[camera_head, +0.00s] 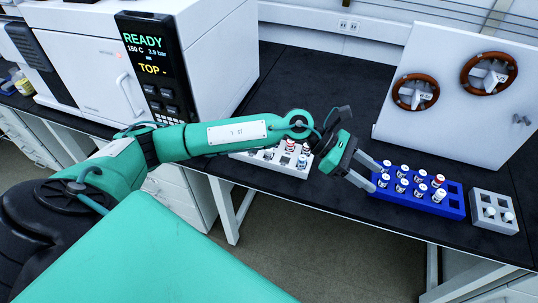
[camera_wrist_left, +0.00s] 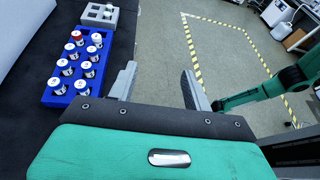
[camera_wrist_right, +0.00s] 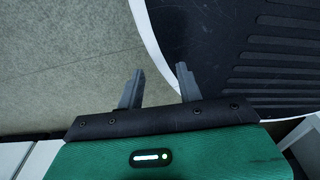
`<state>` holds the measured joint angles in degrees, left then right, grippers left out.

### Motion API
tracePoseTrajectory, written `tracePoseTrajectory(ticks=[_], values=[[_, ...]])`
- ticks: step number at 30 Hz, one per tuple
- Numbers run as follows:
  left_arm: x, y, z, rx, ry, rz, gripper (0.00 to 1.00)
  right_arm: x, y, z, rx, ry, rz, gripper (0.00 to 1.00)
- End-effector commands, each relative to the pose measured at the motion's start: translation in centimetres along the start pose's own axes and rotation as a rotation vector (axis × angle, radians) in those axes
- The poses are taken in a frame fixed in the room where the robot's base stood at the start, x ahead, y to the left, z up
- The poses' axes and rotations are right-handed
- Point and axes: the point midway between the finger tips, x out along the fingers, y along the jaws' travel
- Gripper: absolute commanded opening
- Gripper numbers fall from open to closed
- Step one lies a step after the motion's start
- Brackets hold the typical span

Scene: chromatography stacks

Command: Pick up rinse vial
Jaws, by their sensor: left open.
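A blue rack (camera_head: 407,203) on the black bench holds several white-capped vials and one red-capped vial (camera_head: 437,181). The blue rack (camera_wrist_left: 47,97) also shows at the left of the left wrist view. I cannot tell which vial is the rinse vial; the labels are too small. My left gripper (camera_head: 376,177) is open and empty, its fingertips at the left end of the blue rack in the head view. My right gripper (camera_wrist_right: 159,72) shows only in the right wrist view, open and empty, above floor and a dark ribbed surface.
A small grey rack (camera_head: 494,222) with white-capped vials stands right of the blue one. A white rack (camera_head: 288,167) with vials is partly hidden behind my left arm. A white panel (camera_head: 448,95) with two brown rings stands behind. An instrument display (camera_head: 155,65) reads READY.

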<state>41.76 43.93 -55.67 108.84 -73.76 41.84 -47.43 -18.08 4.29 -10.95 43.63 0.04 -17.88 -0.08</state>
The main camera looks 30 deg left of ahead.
Motion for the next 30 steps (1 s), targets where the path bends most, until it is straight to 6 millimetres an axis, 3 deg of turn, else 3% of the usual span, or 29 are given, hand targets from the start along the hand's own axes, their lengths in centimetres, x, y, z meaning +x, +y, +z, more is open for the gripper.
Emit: tracePoseTrajectory(ticks=[3,6,12,15,20,30], values=[[-4.8,3.1,-4.6,0.201,0.341,-0.030,0.50,0.0,-0.1,0.2,0.000,-0.002,-0.001,0.36],[-10.4,5.6,-7.9,0.310,0.617,-0.062,0.50,0.0,0.0,0.5,-0.001,-0.006,0.000,0.36],[-21.6,8.8,-11.2,0.374,1.033,-0.118,0.50,-0.1,0.7,1.4,-0.005,-0.017,0.007,0.36],[-25.1,9.4,-11.6,0.370,1.146,-0.137,0.50,-0.1,1.1,1.6,-0.008,-0.018,0.012,0.36],[-27.1,9.6,-12.4,0.359,1.215,-0.153,0.50,-0.3,1.5,1.4,-0.009,-0.016,0.016,0.36],[-24.9,10.0,-18.2,0.357,1.216,-0.155,0.50,-0.8,0.8,1.5,-0.005,-0.013,0.008,0.36]])
